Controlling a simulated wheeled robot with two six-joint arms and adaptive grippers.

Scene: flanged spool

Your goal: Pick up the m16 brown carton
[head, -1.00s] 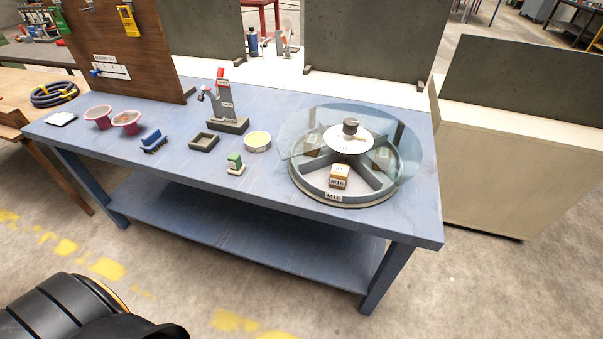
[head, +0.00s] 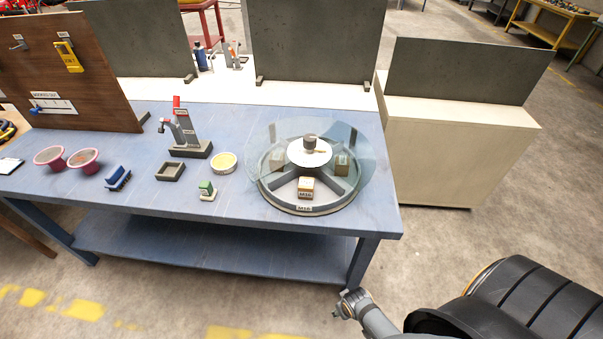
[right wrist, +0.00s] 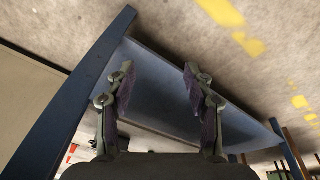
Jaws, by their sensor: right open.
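The M16 carton (head: 306,187), a small brown box with a pale label, sits in the front compartment of the round divided carousel (head: 262,193) on the blue table. A clear cover (head: 352,135) with a white hub and dark knob (head: 310,142) lies over the carousel; the front compartment looks uncovered. An M16 label (head: 304,208) is on the rim in front of the carton. My right gripper (head: 347,303) is below and in front of the table, well away from the carton. In the right wrist view its fingers (right wrist: 158,85) are apart and empty. My left gripper is not in view.
Other boxes (head: 341,164) stand in rear compartments under the clear cover. The table's front edge (head: 330,228) lies between my right gripper and the carousel.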

